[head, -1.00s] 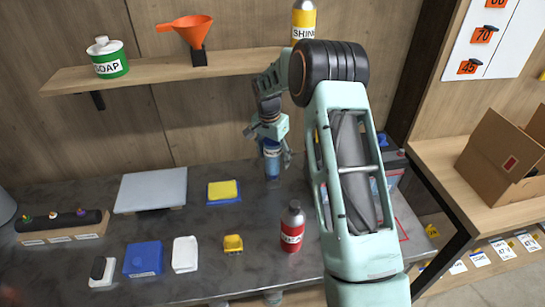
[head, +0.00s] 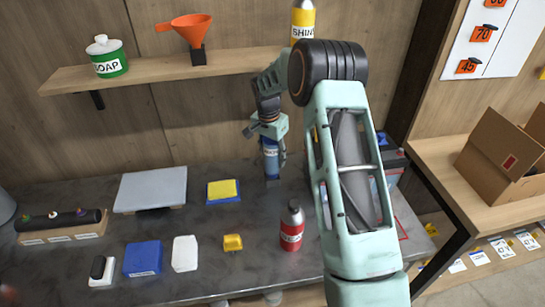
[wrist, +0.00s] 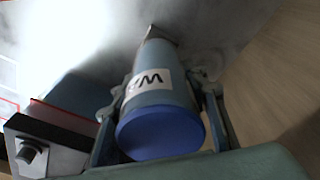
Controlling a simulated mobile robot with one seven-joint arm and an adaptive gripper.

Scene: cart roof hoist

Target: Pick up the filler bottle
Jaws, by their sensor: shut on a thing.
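A blue bottle (head: 271,158) with a white label stands upright on the dark bench, towards the back. My gripper (head: 272,152) comes down over it from above and is shut on its sides. In the wrist view the bottle's round blue end (wrist: 162,135) faces me, between the two fingers of my gripper (wrist: 163,100). The label (wrist: 148,84) shows a W and is partly cut off. I cannot read "filler" on any bottle. A red bottle (head: 292,228) with a grey top stands nearer the front, apart from my gripper.
A shelf (head: 150,76) above the bench holds a soap pot (head: 108,58), an orange funnel (head: 190,30) and a yellow bottle (head: 303,20). A yellow-and-blue sponge (head: 223,190), a grey plate (head: 150,190) and small blocks lie to the left. A cardboard box (head: 505,150) stands right.

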